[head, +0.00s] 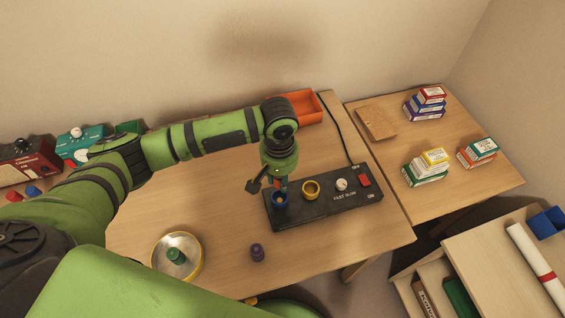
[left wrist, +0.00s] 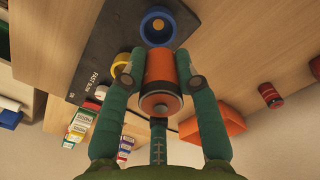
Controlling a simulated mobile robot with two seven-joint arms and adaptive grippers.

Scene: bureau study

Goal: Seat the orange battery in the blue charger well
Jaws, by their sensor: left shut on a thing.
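The orange battery (left wrist: 160,72) is held between the fingers of my left gripper (left wrist: 158,82) in the left wrist view, its metal end facing the camera. In the head view my left gripper (head: 270,186) points down over the left end of the black charger (head: 335,209) and hides most of the battery. The blue charger well (head: 280,203) is just below the gripper; it also shows in the left wrist view (left wrist: 157,15), beyond the battery's far end, with its opening visible. I cannot tell whether battery and well touch. My right gripper is not in view.
A yellow well (head: 311,189), a white knob (head: 341,184) and a red switch (head: 364,180) are on the charger. A purple cylinder (head: 257,252) and a round dish (head: 196,270) holding a green one stand in front. An orange tray (head: 309,107) is behind.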

